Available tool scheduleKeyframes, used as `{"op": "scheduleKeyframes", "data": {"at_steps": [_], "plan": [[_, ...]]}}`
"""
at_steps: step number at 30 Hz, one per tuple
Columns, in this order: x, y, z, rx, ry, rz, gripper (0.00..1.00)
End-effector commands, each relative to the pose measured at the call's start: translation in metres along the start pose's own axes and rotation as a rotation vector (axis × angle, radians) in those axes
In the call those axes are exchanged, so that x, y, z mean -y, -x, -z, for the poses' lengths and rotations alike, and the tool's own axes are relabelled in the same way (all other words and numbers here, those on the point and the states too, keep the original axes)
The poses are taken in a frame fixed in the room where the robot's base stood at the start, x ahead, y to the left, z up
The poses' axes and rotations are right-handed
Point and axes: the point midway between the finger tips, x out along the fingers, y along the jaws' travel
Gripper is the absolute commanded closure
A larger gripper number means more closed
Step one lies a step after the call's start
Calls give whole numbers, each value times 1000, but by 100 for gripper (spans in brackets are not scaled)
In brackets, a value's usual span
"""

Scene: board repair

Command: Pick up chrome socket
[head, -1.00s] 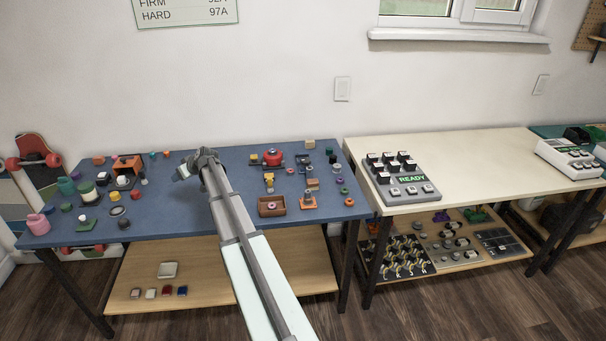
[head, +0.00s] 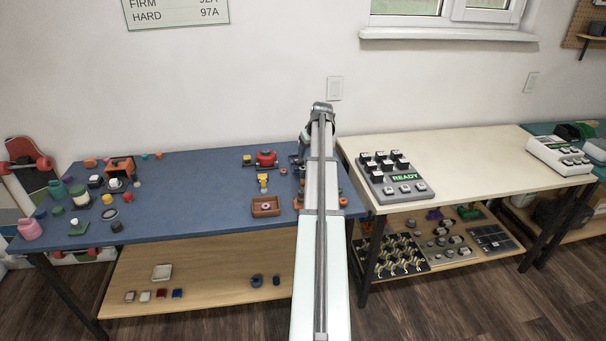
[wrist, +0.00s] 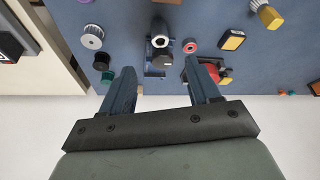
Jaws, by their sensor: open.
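My gripper (head: 320,110) is over the back right of the blue table in the head view. In the wrist view its two fingers (wrist: 160,68) are apart, with nothing held between them. A short shiny cylinder with a dark hole (wrist: 160,41), which looks like the chrome socket, lies on the table just beyond the gap between the fingertips. A ridged silver round piece (wrist: 92,37) lies to its left, so I cannot be sure which is the socket. In the head view my arm hides this part of the table.
A red round part (wrist: 214,70) is close by the right finger. Dark green (wrist: 101,61) and teal (wrist: 107,77) pieces lie near the left finger. A small red ring (wrist: 190,46) and a yellow-black block (wrist: 231,39) are nearby. The cream table (head: 470,150) stands to the right.

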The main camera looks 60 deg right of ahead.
Motion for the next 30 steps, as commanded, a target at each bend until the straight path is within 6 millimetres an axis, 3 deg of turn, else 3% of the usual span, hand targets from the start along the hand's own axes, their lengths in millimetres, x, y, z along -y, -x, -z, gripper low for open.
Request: {"op": "scheduleKeyframes", "data": {"at_steps": [7,19,30], "plan": [[-8,-8,-5,12,-10,-5,39],[-7,-70,-4,11,-9,-5,39],[-4,-95,-6,10,-8,-5,39]]}}
